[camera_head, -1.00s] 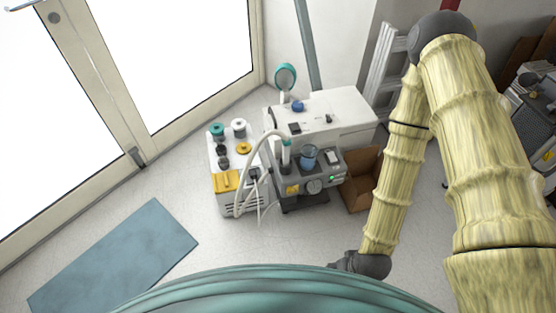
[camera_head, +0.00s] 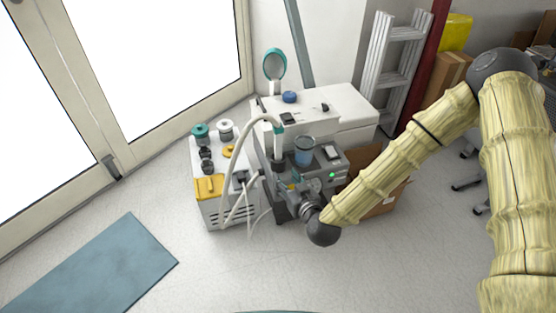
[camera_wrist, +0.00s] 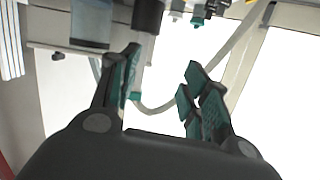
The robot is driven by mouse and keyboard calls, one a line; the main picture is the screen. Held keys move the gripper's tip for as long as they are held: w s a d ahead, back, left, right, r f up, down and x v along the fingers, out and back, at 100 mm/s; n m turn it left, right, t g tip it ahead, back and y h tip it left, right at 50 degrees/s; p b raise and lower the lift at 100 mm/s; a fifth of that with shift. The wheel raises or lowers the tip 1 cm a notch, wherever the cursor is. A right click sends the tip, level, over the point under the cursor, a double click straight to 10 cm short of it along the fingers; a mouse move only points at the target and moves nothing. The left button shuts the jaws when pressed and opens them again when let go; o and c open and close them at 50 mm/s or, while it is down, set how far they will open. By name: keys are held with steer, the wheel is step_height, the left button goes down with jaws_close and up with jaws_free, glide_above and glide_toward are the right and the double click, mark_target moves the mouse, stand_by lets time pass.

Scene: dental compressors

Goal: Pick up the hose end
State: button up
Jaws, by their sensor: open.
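The white hose (camera_head: 239,143) arches up from the white compressor unit to a teal-and-white hose end (camera_head: 279,130). The hose end stands upright in the dark holder on the grey unit (camera_head: 328,167), beside a blue cup (camera_head: 305,152). My gripper (camera_head: 283,187) is in front of the grey unit, below the hose end, and partly blends with the dark unit. In the wrist view my gripper (camera_wrist: 162,70) is open with teal pads and nothing held. The hose (camera_wrist: 240,42) runs behind the fingers there; I cannot make out the hose end clearly.
The white compressor unit (camera_head: 221,215) with a yellow front part stands left of the grey unit. A white cabinet (camera_head: 345,118) is behind, and a cardboard box (camera_head: 383,200) is at the right. A blue mat (camera_head: 95,268) lies on otherwise clear floor at the left front.

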mark_target(279, 141)
steer(key=w+r+t+b, duration=0.1)
steer(key=w, duration=0.2)
steer(key=w+r+t+b, duration=0.1)
steer(key=w+b, duration=0.1)
steer(key=w, duration=0.2)
steer(key=w+a+r+t+b, duration=0.1)
steer(key=w, duration=0.2)
steer(key=shift+w+r+b, duration=0.1)
steer(key=shift+w+b, duration=0.05)
steer(key=shift+b, duration=0.15)
steer(key=shift+b+x, duration=1.1)
steer(key=shift+x, duration=1.55)
steer(key=shift+a+r, duration=0.1)
jaws_close()
